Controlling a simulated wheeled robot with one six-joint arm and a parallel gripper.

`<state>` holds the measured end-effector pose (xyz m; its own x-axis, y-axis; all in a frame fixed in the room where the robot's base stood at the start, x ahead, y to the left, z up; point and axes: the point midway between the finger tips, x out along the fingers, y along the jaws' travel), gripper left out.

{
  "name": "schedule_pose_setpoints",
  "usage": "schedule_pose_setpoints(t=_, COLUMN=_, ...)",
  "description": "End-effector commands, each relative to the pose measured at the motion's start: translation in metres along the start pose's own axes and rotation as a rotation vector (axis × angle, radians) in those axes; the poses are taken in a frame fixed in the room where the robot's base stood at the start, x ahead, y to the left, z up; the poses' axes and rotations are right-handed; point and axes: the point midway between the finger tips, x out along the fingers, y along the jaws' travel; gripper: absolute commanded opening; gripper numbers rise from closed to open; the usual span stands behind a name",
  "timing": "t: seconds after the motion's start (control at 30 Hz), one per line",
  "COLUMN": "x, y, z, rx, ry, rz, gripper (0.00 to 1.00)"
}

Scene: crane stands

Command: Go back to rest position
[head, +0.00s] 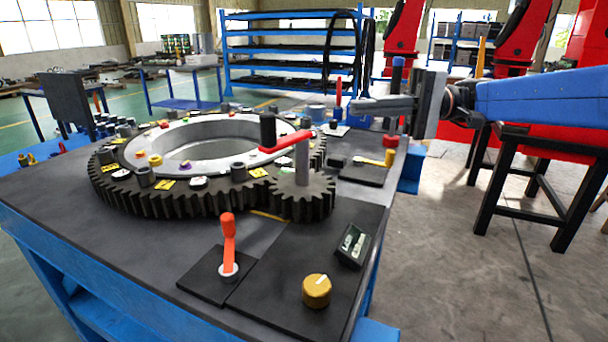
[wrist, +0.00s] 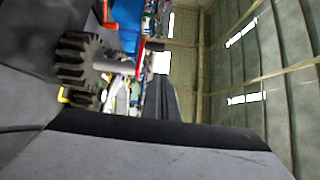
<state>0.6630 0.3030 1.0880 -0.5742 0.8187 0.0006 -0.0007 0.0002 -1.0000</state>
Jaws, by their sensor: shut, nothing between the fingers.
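My gripper (head: 358,108) is in the head view at the right end of the bench, held out level from my blue arm and pointing left. Its fingers are together and hold nothing. It is in the air above the far right part of the bench, beyond the red crank handle (head: 284,143) of the small gear (head: 301,195). In the wrist view the dark gripper fingers (wrist: 162,98) show close together in the middle, and the small gear (wrist: 82,62) shows at the left, apart from them.
The large ring gear (head: 160,200) lies on the bench (head: 60,205). An orange lever (head: 228,240), a yellow knob (head: 317,291) and a small gauge box (head: 353,245) are at the front. A blue shelf rack (head: 290,50) stands behind. Floor at the right is partly clear.

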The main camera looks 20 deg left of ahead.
Motion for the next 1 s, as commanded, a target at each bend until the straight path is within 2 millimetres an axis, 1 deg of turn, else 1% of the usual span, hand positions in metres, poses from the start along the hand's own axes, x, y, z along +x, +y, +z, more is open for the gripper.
schedule_pose_setpoints(t=0.23, x=0.0, y=0.001, z=0.002, rx=0.003, ry=0.004, rz=0.008, gripper=0.0)
schedule_pose_setpoints(t=0.37, x=-0.001, y=0.012, z=0.014, rx=0.023, ry=0.033, rz=0.066, gripper=0.0)
schedule_pose_setpoints(t=0.47, x=-0.004, y=0.029, z=0.031, rx=0.053, ry=0.077, rz=0.15, gripper=0.0)
schedule_pose_setpoints(t=0.67, x=-0.017, y=0.077, z=0.073, rx=0.119, ry=0.185, rz=0.358, gripper=0.0)
schedule_pose_setpoints(t=0.87, x=-0.037, y=0.127, z=0.116, rx=0.17, ry=0.295, rz=0.565, gripper=0.0)
schedule_pose_setpoints(t=1.0, x=-0.056, y=0.162, z=0.149, rx=0.197, ry=0.372, rz=0.709, gripper=0.0)
